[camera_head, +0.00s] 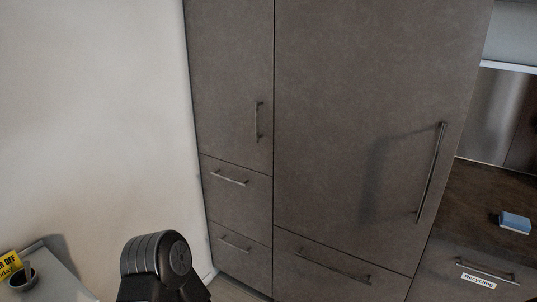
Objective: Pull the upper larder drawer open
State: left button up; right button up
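A tall grey-brown cabinet fills the middle of the head view. Its narrow left column has a door (228,80) above two drawers. The upper drawer (238,198) is shut, flush with the front, and has a horizontal bar handle (229,178). The lower drawer (240,262) is also shut, with its own bar handle (235,243). A dark rounded link of my own arm shows at the bottom, in front of and below the drawers. Neither of my grippers is in view.
A tall door with a long vertical handle (431,172) and a wide drawer (335,272) stand right of the column. A counter with a blue sponge (515,222) and a drawer labelled recycling (479,281) are at far right. A cup (22,278) stands on a surface at lower left.

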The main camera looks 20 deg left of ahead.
aim_at(239, 199)
jog(key=i+l+u, duration=0.1)
jog(key=i+u, duration=0.15)
jog(key=i, duration=0.2)
jog(key=i+l+u, duration=0.25)
jog(key=i, duration=0.2)
jog(key=i+l+u, duration=0.15)
jog(key=i+u, duration=0.15)
jog(key=i, duration=0.15)
